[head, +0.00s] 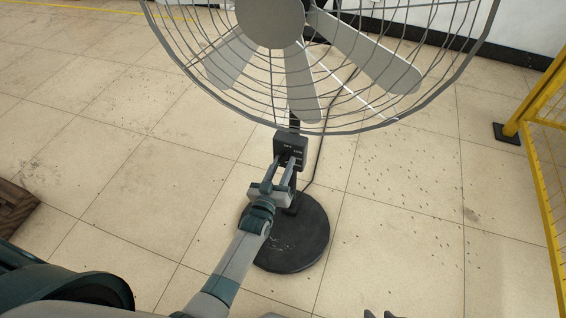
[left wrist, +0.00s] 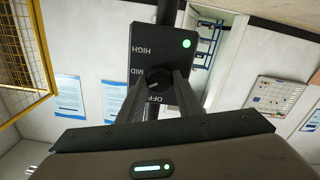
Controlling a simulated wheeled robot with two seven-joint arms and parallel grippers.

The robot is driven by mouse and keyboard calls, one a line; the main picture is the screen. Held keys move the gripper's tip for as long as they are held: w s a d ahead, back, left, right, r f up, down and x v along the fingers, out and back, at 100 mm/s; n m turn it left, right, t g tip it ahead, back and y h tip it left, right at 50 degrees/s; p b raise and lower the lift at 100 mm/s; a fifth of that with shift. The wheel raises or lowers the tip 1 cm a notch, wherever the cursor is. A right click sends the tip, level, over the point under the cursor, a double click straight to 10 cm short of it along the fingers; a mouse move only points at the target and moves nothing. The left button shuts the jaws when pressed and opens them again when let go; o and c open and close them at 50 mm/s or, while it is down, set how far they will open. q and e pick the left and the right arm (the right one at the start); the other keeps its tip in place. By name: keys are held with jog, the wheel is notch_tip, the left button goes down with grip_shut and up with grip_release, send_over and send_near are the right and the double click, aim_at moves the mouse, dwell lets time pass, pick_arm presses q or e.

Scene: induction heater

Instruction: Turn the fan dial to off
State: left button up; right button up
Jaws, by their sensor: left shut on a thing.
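The fan (head: 270,20) stands on a round black base (head: 290,236), with a black control box (head: 291,147) on its pole. In the left wrist view the box (left wrist: 146,38) shows HIGH, MID and OFF labels and a lit green light (left wrist: 187,43). The dark dial (left wrist: 150,86) is on this face; I cannot tell for certain which label it points at. My left gripper (head: 284,164) is at the box front, its fingers shut on the dial. The fingers hide part of the lower face. Only the separated fingertips of my right gripper (head: 380,314) show at the bottom edge, apparently empty.
A yellow mesh barrier (head: 540,120) stands at the right. A wooden pallet (head: 14,208) lies at the left edge. A black cable (head: 318,160) runs behind the pole. The tiled floor around the base is mostly clear.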

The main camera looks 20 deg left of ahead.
pick_arm(q)
jog(key=n, duration=0.5)
jog(key=shift+n, duration=0.3)
jog(key=n, duration=0.2)
jog(key=shift+n, duration=2)
pick_arm(e)
jog(key=shift+a, duration=0.2)
pick_arm(q)
jog(key=shift+a, duration=0.1)
jog(key=o, duration=1)
jog(key=shift+o, duration=0.2)
jog(key=shift+s, duration=0.15)
